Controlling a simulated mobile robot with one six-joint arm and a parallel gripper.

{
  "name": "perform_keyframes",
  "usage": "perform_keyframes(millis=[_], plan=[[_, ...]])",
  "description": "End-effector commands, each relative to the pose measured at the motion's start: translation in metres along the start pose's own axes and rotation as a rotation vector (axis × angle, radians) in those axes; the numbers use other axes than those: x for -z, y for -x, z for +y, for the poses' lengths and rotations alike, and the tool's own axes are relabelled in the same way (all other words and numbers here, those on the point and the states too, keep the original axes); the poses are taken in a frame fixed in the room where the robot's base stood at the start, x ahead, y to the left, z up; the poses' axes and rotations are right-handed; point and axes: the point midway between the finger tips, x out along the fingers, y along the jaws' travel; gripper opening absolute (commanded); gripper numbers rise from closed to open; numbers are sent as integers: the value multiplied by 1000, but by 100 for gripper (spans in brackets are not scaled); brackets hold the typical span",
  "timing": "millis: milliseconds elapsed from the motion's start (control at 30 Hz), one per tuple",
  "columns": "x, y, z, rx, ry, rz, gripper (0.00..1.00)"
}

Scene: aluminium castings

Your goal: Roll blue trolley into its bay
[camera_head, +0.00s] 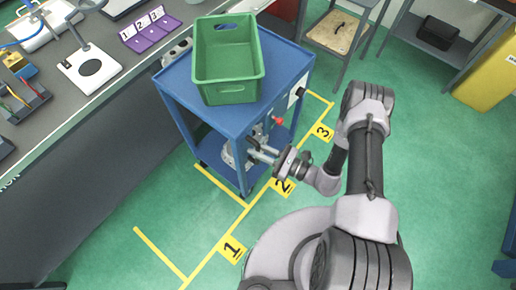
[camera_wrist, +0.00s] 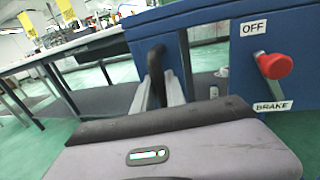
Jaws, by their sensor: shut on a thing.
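The blue trolley (camera_head: 240,118) stands upright beside the grey bench, over the floor marked with yellow lines. Its near left leg is just inside the yellow line between labels 1 (camera_head: 232,248) and 2 (camera_head: 283,186). Its far wheels are hidden. My gripper (camera_head: 258,150) reaches the trolley's near side. In the wrist view my gripper (camera_wrist: 158,90) is shut around the trolley's dark upright handle (camera_wrist: 156,72). A red brake knob (camera_wrist: 274,65) sits right of the handle, between an OFF label (camera_wrist: 254,28) and a BRAKE label (camera_wrist: 272,106).
A green crate (camera_head: 228,91) rides on the trolley's top. The bench (camera_head: 110,130) runs along the left, close to the trolley. Label 3 (camera_head: 322,131) lies to the right. Floor over label 1's bay is clear.

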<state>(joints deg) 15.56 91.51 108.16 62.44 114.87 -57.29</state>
Motion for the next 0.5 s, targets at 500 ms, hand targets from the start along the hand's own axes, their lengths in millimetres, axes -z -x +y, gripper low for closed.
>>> perform_keyframes(millis=[500], plan=[[0, 0, 0, 0, 0, 0, 38]])
